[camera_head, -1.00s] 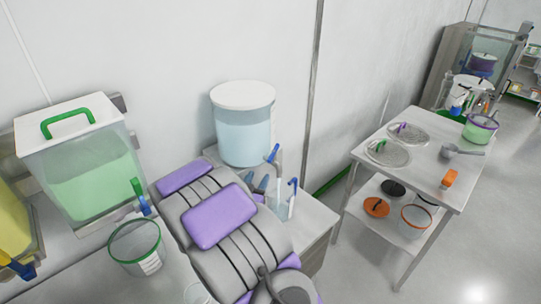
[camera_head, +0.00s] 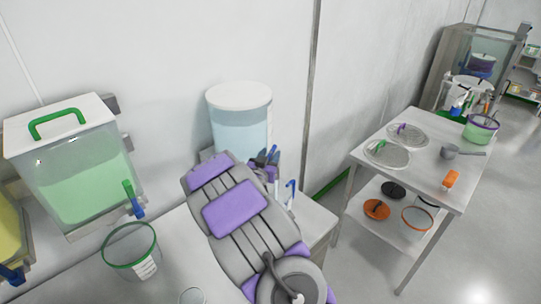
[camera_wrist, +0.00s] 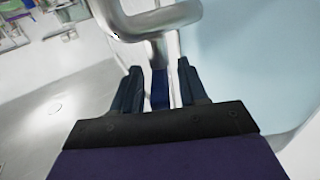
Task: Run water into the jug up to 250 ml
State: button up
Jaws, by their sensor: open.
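The water tank (camera_head: 240,122) is a clear round vessel with pale blue liquid and a white lid, against the wall. In the wrist view its pale blue wall (camera_wrist: 255,60) fills the right side. A bent metal tap pipe (camera_wrist: 155,22) shows at the top there. My gripper (camera_wrist: 158,80) is open, with its two dark fingers on either side of a blue tap lever (camera_wrist: 159,90). In the head view my gripper (camera_head: 268,160) is at the tank's lower right. A blue-topped clear thing (camera_head: 291,187), perhaps the jug, is mostly hidden by my arm; its water level cannot be seen.
A green-liquid tank (camera_head: 75,175) with a blue-handled tap and a green-rimmed clear container (camera_head: 130,248) are at left. A yellow-liquid tank (camera_head: 10,235) is at the far left edge. A steel trolley (camera_head: 425,165) with sieves and a scoop stands at right, past open floor.

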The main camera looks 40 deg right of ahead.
jog(key=shift+w+d, duration=0.2)
jog(key=shift+d, duration=0.25)
jog(key=shift+w+d, duration=0.15)
jog(key=shift+w, duration=0.1)
jog(key=shift+a+r, duration=0.1)
jog(key=shift+a, duration=0.1)
jog(key=shift+d, duration=0.1)
grip_shut()
